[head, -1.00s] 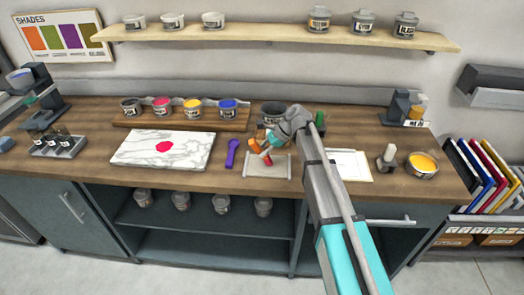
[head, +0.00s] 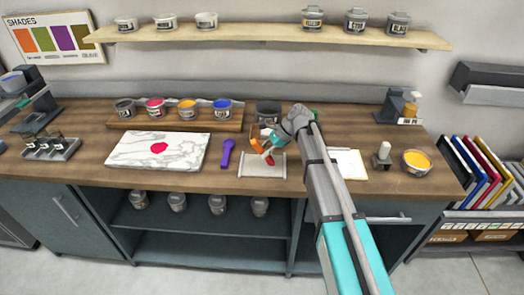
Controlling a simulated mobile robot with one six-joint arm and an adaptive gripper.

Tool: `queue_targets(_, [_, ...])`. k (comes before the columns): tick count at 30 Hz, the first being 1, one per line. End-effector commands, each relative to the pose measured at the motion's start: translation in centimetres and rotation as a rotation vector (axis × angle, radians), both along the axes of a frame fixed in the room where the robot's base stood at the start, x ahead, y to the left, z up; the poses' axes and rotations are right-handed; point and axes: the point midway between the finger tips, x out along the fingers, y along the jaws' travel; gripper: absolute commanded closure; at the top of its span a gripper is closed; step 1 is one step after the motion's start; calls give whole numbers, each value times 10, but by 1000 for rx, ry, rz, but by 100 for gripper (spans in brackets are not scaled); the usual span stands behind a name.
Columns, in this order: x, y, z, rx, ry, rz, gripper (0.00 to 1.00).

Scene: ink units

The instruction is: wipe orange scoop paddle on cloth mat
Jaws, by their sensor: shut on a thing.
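The orange scoop paddle (head: 257,141) is in my gripper (head: 271,146), over the back part of the cloth mat. Its lower end looks red; the arm partly hides it, and I cannot tell whether it touches the cloth. The cloth mat (head: 254,171) is a small pale grey rectangle lying on the wooden counter, near the front edge. My gripper is shut on the paddle and tilted down, with my arm reaching in from the lower right.
A purple scoop (head: 227,153) lies just left of the mat. A marble slab (head: 125,151) with a red ink patch is further left. Ink tubs stand in a wooden rack (head: 150,124) behind. A white sheet (head: 347,165) and a yellow-filled tub (head: 416,163) are to the right.

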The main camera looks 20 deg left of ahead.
Motion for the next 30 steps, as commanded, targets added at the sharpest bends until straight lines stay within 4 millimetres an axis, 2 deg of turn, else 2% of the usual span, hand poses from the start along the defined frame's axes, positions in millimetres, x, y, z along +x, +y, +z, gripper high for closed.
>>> queue_targets(6, [2,-8,1,-1,0,1,100])
queue_targets(16, [2,-7,1,1,0,0,100])
queue_targets(30, [-2,9,-1,2,1,0,100])
